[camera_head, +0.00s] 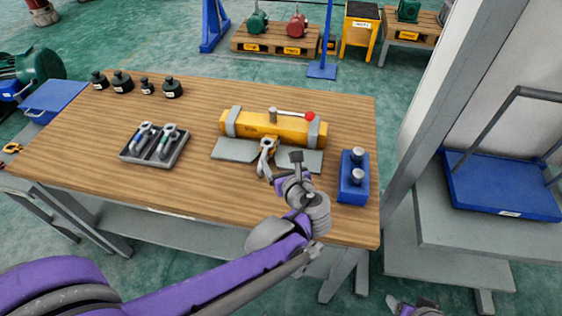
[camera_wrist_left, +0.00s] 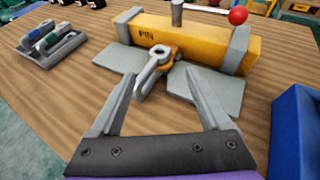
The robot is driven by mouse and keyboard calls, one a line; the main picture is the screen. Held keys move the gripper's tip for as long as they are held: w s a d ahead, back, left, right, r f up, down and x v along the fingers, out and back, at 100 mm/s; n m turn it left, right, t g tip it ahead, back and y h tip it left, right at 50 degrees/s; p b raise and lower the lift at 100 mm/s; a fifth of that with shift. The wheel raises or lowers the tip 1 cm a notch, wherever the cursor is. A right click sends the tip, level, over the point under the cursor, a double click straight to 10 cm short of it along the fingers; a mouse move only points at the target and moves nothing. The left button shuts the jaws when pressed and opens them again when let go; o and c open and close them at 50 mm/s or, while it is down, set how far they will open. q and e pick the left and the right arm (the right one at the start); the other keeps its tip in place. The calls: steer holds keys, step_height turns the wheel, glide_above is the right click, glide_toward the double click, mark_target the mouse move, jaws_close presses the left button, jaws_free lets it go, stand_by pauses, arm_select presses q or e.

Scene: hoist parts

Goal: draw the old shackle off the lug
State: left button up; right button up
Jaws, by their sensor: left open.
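The old shackle (camera_head: 265,160) is a grey bow hanging at the orange lug (camera_head: 270,144) on the front of a yellow beam (camera_head: 253,127). In the left wrist view the shackle (camera_wrist_left: 149,76) points down and toward me from the lug (camera_wrist_left: 169,56). My left gripper (camera_head: 283,164) is open in front of the beam. In the left wrist view its fingers (camera_wrist_left: 160,80) stand apart, one on each side of the shackle, with gaps between. A grey part at the head view's bottom edge seems to be my right gripper (camera_head: 416,307), mostly cut off.
A grey tray (camera_head: 135,159) with two shackles, one blue-marked and one green-marked, lies left. A blue block (camera_head: 352,194) with two grey pegs stands right. A red-knobbed lever (camera_head: 309,116) tops the beam. Several dark weights (camera_head: 122,82) stand back left. The front-left table is clear.

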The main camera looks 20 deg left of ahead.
mark_target(266, 142)
arm_select(q)
steer(key=x, duration=1)
steer(key=shift+w+a+f+b, duration=0.15)
steer(key=shift+b, duration=0.15)
steer(key=shift+c, duration=0.2)
jaws_close()
